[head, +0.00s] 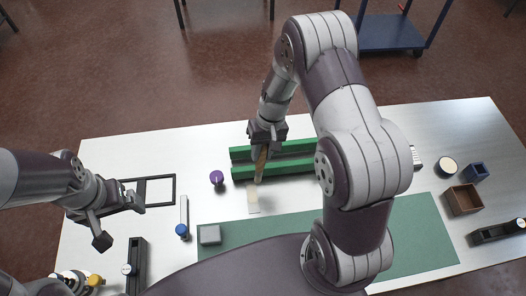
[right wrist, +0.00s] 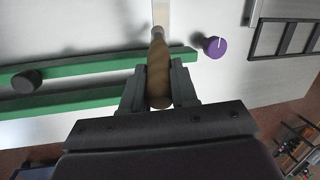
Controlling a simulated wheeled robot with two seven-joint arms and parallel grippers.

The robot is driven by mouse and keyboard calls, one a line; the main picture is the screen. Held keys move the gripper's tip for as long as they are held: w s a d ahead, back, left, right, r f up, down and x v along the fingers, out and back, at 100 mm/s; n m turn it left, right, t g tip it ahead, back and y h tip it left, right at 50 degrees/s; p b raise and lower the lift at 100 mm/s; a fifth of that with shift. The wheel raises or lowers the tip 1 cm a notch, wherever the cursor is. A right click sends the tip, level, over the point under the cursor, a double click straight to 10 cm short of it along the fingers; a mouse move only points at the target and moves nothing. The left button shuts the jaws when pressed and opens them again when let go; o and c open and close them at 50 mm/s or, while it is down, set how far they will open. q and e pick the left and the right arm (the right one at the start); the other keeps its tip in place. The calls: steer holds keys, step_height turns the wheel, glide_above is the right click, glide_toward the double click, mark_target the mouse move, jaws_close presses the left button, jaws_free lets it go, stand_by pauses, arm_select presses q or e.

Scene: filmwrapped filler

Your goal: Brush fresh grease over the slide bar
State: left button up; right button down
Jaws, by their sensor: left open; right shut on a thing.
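My right gripper (head: 265,138) is shut on the wooden handle (right wrist: 158,70) of a tool, probably the brush. In the head view the handle (head: 261,167) points down toward the near side of the green bars, and a pale flat strip (head: 252,199) lies in line below it. I cannot tell whether the brush tip touches anything. Two parallel green bars (head: 243,172), possibly the slide bar, lie at the table's middle, partly hidden by my right arm. In the right wrist view a dark knob (right wrist: 25,82) sits on one bar. My left gripper (head: 117,222) is open and empty at the left.
A purple knob (head: 216,177), a blue-knobbed piece (head: 182,229), a black frame (head: 160,178) and a grey block (head: 209,235) lie left of centre. A green mat (head: 420,235) covers the front. A brown box (head: 463,199) and a blue box (head: 475,171) stand right.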

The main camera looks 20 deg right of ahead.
steer(key=shift+a+p+v, duration=0.25)
steer(key=shift+p+v, duration=0.4)
steer(key=shift+v, duration=0.45)
steer(key=shift+r, duration=0.1)
